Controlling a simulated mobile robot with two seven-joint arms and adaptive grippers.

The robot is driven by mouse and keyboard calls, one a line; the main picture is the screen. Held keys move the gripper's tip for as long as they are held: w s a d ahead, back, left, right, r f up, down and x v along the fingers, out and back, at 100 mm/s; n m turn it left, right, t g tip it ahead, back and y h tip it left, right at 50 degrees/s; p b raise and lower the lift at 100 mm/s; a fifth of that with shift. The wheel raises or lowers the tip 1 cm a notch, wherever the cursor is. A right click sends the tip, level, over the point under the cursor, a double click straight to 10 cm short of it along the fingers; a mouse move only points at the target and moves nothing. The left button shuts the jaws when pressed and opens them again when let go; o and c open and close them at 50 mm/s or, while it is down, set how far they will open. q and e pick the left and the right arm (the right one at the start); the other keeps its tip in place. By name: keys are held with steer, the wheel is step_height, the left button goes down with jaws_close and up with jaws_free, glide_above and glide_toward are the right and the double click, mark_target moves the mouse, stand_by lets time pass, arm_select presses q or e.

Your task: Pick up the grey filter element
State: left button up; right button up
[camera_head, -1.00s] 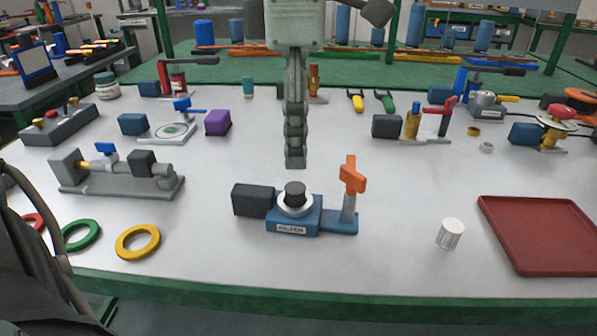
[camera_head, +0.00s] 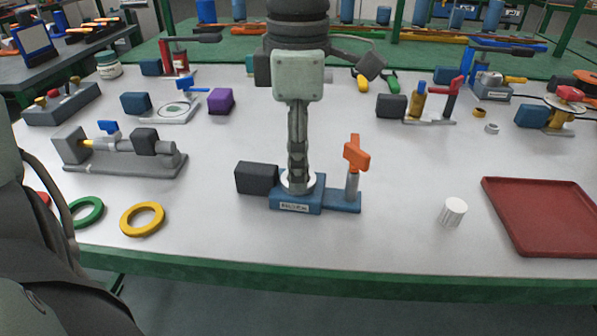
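A blue fixture (camera_head: 297,203) with a label stands at the front middle of the white table. It bears a black block (camera_head: 256,178), an orange-handled lever (camera_head: 356,153) and a white ring (camera_head: 284,182). The dark grey cylinder in the ring, likely the grey filter element, is now hidden behind my fingers. My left gripper (camera_head: 297,184) points straight down over the ring. Its fingers show edge-on, so I cannot tell their opening or whether they touch the cylinder. A white ribbed cylinder (camera_head: 453,212) stands apart to the right. My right gripper is not in view.
A red tray (camera_head: 540,215) lies at the right. A yellow ring (camera_head: 142,219) and a green ring (camera_head: 88,212) lie at the front left, below a grey valve fixture (camera_head: 125,155). The table between the blue fixture and the ribbed cylinder is clear.

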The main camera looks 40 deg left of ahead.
arm_select(q)
steer(key=c, duration=0.7)
steer(key=shift+r, duration=0.1)
